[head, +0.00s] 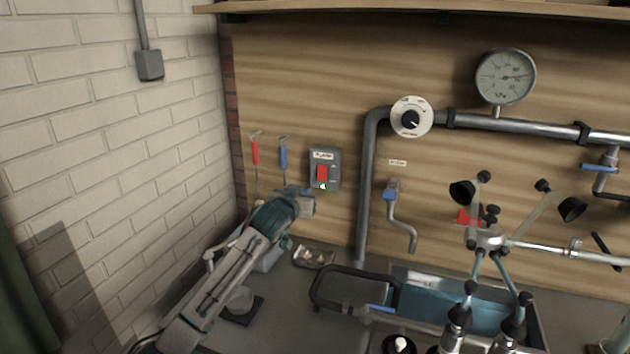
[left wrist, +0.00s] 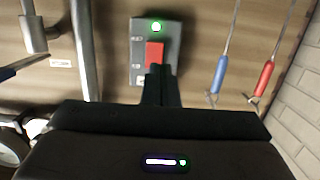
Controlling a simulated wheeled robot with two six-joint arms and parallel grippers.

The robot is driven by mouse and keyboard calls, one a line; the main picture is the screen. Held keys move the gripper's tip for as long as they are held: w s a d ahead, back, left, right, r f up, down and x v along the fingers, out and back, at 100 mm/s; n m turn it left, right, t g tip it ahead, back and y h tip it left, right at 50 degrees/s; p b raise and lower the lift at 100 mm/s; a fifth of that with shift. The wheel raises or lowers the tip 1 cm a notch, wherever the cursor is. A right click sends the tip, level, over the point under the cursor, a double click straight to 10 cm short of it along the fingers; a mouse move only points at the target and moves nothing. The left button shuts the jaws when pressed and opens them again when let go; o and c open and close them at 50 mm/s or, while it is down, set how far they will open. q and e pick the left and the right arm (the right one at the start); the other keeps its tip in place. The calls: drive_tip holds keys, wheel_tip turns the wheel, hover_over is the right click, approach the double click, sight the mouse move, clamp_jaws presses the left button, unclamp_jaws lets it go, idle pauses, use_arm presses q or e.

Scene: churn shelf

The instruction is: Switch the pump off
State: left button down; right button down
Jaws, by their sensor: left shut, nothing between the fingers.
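The pump switch is a grey box (head: 333,157) on the wooden wall, labelled PUMP, with a red rocker (head: 322,173) and a lit green lamp (head: 323,186) below it. The left wrist view shows the box upside down, with the red rocker (left wrist: 155,54) and the glowing green lamp (left wrist: 156,27). My left gripper (head: 308,193) is at the lower left of the box in the head view. In the left wrist view its closed fingers (left wrist: 160,82) are empty and overlap the rocker's edge. I cannot tell whether they touch it. My right gripper is out of view.
Red (head: 255,153) and blue (head: 283,156) handled tools hang left of the box.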

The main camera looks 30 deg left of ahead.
sight(319, 181)
use_arm(q)
drive_tip(key=p+x, duration=0.3)
drive_tip(key=x, duration=0.5)
drive_tip(key=shift+w+a, duration=0.1)
drive_tip(key=shift+w, duration=0.15)
drive_tip(key=shift+w+f, duration=0.1)
drive_tip(key=shift+f, duration=0.05)
